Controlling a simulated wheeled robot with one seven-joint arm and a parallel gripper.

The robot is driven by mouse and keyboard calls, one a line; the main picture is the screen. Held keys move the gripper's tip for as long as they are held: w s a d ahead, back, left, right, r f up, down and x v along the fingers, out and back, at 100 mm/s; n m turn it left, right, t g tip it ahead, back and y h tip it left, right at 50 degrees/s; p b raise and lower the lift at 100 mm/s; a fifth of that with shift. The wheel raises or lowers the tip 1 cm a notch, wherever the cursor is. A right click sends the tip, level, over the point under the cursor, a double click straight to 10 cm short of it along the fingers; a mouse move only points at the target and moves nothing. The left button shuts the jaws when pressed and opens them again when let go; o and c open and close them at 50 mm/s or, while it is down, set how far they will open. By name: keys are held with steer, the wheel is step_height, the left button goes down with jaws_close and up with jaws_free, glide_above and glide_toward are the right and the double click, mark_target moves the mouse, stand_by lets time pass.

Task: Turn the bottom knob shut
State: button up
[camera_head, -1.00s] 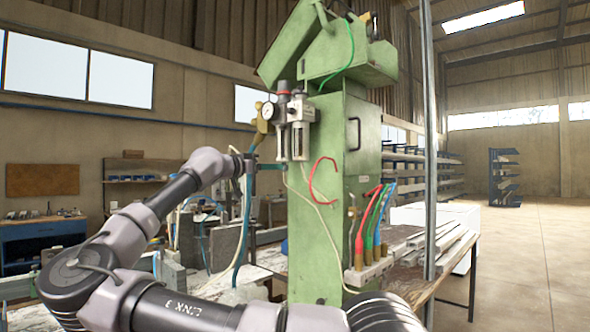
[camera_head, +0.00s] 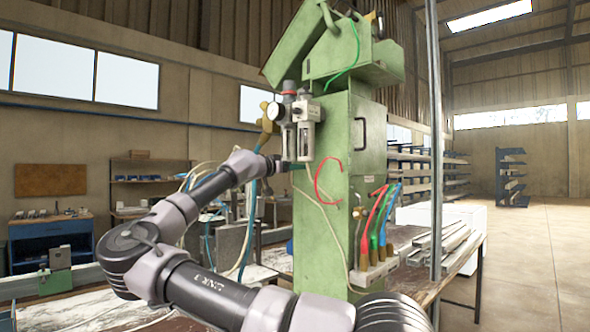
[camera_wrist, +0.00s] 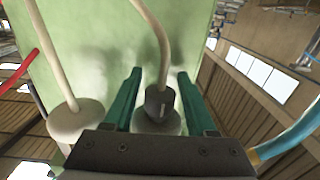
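The air filter and regulator unit (camera_head: 305,113) is mounted on the green machine column, with two pale bowls hanging down. In the wrist view, a dark knob-like fitting (camera_wrist: 160,104) sits below a pale round bowl end (camera_wrist: 158,124), with a cream hose in front. My gripper (camera_wrist: 159,74) has its two green fingers apart on either side of this fitting, with gaps showing on both sides. In the head view my gripper (camera_head: 284,164) is just under the bowls, largely hidden. I cannot tell how far the knob is turned.
A second pale bowl end with a hose (camera_wrist: 75,118) is close to my left finger. A pressure gauge (camera_head: 274,111) sits left of the unit. A red hose (camera_head: 328,180) loops on the green column (camera_head: 322,245). Coloured hoses hang at right.

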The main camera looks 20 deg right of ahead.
jaws_close()
steer(key=shift+n+t, duration=0.3)
steer(key=shift+t, duration=0.1)
steer(key=shift+w+n+t+y, duration=0.1)
steer(key=shift+n+t+y, duration=0.3)
steer(key=shift+t, duration=0.2)
steer(key=shift+o, duration=1.5)
jaws_free()
steer(key=shift+a, duration=0.1)
